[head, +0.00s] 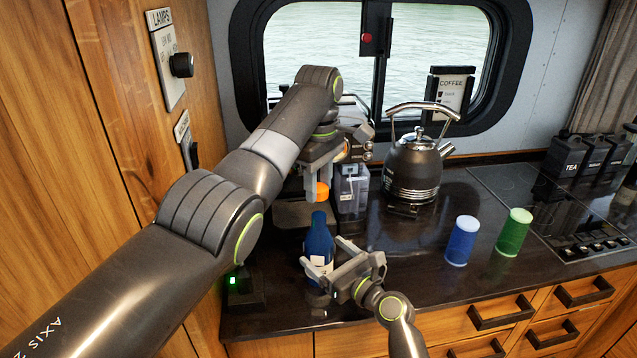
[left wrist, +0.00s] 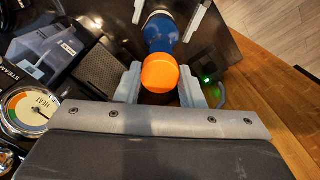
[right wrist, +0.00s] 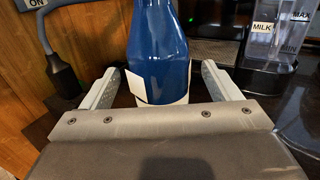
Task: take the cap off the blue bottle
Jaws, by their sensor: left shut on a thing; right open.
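The blue bottle (head: 319,238) stands upright on the dark counter, with a white label low on its side. It also shows in the right wrist view (right wrist: 158,55). The orange cap (head: 322,192) is between the fingers of my left gripper (head: 320,188), which is shut on it. In the head view the cap is just above the bottle's neck, with a small gap between them. The cap also shows in the left wrist view (left wrist: 160,72). My right gripper (head: 325,258) is open, its fingers on either side of the bottle's lower body.
A kettle (head: 413,172) and a clear milk container (head: 352,190) stand behind the bottle. A blue cup (head: 462,241) and a green cup (head: 514,232) are to the right. A wooden wall (head: 130,120) rises close on the left. The counter between bottle and cups is clear.

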